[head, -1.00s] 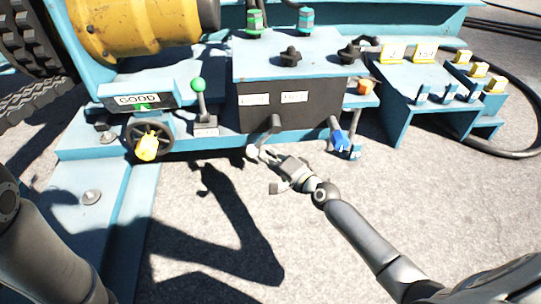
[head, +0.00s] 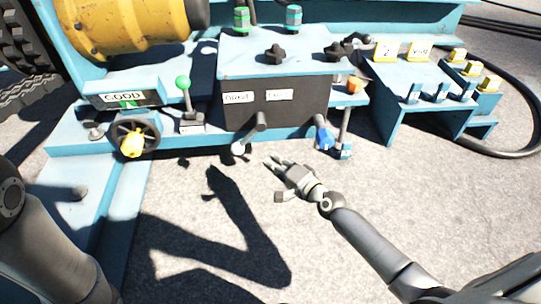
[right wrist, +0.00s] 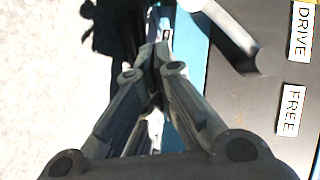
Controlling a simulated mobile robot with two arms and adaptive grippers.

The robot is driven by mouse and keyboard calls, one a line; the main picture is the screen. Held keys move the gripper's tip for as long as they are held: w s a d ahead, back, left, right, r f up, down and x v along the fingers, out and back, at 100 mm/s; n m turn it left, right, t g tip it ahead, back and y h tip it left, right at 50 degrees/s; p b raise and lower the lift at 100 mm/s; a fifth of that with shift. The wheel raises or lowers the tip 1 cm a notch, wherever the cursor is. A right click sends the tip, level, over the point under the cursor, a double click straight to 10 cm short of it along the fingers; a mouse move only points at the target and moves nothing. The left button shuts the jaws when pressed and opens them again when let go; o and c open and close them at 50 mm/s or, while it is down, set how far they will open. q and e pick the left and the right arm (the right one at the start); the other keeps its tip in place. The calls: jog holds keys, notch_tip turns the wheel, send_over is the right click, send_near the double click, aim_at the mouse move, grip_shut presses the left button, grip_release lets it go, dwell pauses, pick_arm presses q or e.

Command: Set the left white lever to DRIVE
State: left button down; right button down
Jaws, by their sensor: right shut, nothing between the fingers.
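The white lever (head: 241,147) hangs from the front of the dark control box (head: 290,111), its grey arm slanting down and left to a white knob. The DRIVE label (head: 237,98) is above it on the left, the FREE label (head: 279,95) to the right. In the right wrist view the lever (right wrist: 228,32) is at the top, beside the fingers. My right gripper (head: 270,162) is shut and empty, in front of and right of the knob, apart from it. In the right wrist view its fingertips (right wrist: 153,50) are together. My left gripper is out of view.
A blue-ended lever (head: 323,136) hangs right of the white one. Open concrete (head: 340,190) lies in front of the machine.

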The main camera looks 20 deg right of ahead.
jog(key=f+v, duration=0.1)
jog(key=v, duration=0.6)
jog(key=shift+s+f, duration=0.2)
jog(key=shift+f, duration=0.25)
